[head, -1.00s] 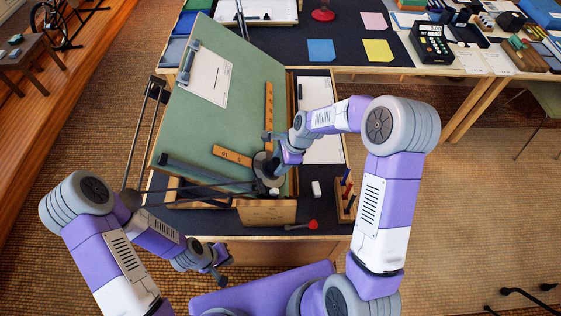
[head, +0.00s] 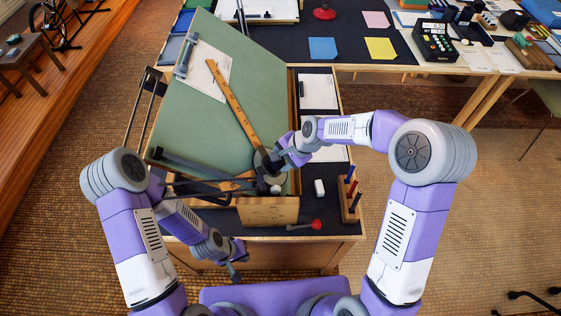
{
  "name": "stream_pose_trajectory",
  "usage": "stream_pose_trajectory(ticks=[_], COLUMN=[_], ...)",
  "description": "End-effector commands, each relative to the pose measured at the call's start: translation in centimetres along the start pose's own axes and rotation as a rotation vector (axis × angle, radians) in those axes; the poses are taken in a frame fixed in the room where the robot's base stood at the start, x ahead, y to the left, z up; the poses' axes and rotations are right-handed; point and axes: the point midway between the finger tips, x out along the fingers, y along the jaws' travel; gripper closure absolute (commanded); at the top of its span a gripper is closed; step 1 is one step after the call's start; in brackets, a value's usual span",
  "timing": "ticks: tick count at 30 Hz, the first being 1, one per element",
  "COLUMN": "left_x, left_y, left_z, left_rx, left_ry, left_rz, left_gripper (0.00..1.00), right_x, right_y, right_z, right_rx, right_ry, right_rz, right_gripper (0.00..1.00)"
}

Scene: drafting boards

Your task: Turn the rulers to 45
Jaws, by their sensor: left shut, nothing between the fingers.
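The green drafting board (head: 190,125) stands tilted on the desk. Two wooden rulers meet at a dark round protractor head (head: 266,160) near the board's lower right. The long ruler (head: 229,98) slants from the head up to the left, across the white sheet (head: 213,72). The short ruler (head: 236,184) points down to the left, partly hidden by the black linkage arms. My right gripper (head: 282,160) is at the head, and its fingers are too small and overlapped to read. My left gripper (head: 238,268) hangs shut and empty in front of the desk, below the board.
A white eraser block (head: 319,188), a wooden stand with coloured pegs (head: 350,194) and a red-ended tool (head: 305,225) lie right of the board. White papers (head: 318,92) lie along its right edge. A side table with a calculator (head: 434,41) stands behind.

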Motion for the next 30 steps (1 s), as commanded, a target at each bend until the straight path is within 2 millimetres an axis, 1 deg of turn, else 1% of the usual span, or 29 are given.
stream_pose_trajectory(ticks=[1, 7, 22, 23, 27, 28, 30], left_x=[0.44, 0.94, 1.03, 1.03, 1.03, 1.03, 1.03], left_y=[-0.16, -0.34, -0.37, -0.37, -0.37, -0.37, -0.37], left_z=[-0.02, -0.04, -0.05, -0.05, -0.05, -0.05, -0.05], left_rx=[0.000, 0.000, 0.000, 0.001, 0.001, 0.000, 0.000], left_ry=[0.000, 0.000, 0.000, 0.000, 0.000, 0.000, 0.000], left_rz=[0.000, 0.000, 0.000, 0.000, 0.000, 0.000, 0.000], left_gripper=[1.00, 1.00, 1.00, 1.00, 1.00, 1.00, 1.00], right_x=[0.08, -0.19, -0.29, -0.29, -0.29, -0.29, -0.29], right_y=[0.21, 0.39, 0.41, 0.41, 0.41, 0.41, 0.41], right_z=[-0.07, -0.28, -0.27, -0.27, -0.29, -0.29, -0.30], right_rx=[-0.020, -0.071, -0.088, -0.088, -0.088, -0.087, -0.087], right_ry=[0.001, 0.006, 0.006, 0.006, 0.006, 0.006, 0.007], right_rz=[-0.007, -0.025, -0.030, -0.030, -0.030, -0.031, -0.031], right_gripper=[1.00, 1.00, 1.00, 0.48, 0.27, 0.25, 0.25])
